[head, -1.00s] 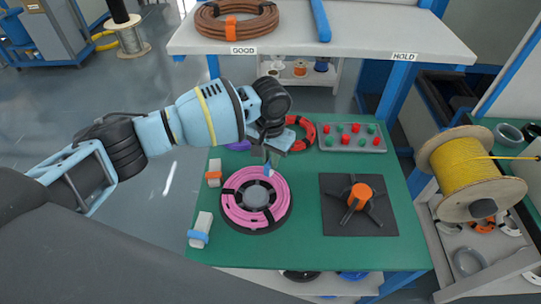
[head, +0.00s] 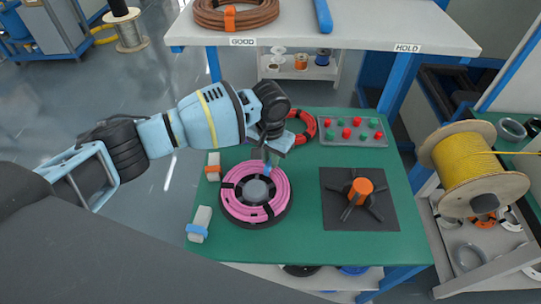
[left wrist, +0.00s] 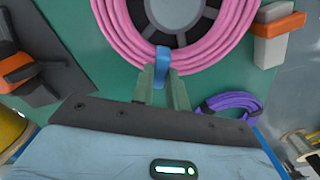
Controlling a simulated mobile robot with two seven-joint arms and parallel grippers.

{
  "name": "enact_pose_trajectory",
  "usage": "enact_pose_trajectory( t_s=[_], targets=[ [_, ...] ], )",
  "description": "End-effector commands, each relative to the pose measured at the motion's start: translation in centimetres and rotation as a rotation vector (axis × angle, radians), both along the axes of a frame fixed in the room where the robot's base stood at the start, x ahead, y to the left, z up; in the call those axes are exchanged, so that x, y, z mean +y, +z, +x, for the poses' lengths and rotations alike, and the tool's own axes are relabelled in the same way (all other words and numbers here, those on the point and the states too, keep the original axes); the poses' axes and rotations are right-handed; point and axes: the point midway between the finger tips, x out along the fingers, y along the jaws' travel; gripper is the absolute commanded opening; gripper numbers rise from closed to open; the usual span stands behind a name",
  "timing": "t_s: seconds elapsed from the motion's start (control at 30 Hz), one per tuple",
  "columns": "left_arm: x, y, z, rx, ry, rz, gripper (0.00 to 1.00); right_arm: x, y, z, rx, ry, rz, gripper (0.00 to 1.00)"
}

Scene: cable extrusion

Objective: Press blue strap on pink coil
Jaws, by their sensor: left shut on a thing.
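The pink coil (head: 229,201) lies on the green table, around a dark spoked holder with a grey hub, with black bands on it. It also shows at the top of the left wrist view (left wrist: 122,33). My left gripper (head: 268,159) is over the coil's far rim, fingers pointing down. Its fingers (left wrist: 164,84) are shut on the blue strap (left wrist: 162,59). The strap's end overlaps the coil's outer edge in the wrist view and seems to touch it. In the head view only a small bit of the strap (head: 267,171) shows. My right gripper is out of view.
White blocks with an orange strap (head: 213,173) and a blue strap (head: 197,235) stand left of the coil. A purple coil (left wrist: 231,101) and a red coil (head: 306,123) lie behind. A black plate (head: 335,215) with an orange-hubbed spider stands right, the button tray (head: 375,138) at the back.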

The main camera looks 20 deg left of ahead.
Motion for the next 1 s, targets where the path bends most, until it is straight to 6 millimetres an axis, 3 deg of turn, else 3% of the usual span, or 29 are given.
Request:
enact_pose_trajectory(
  t_s=[1.0],
  targets=[
    [-0.01, -0.95, -0.01, 0.001, 0.001, -0.001, 0.02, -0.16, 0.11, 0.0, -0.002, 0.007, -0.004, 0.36]
  ],
)
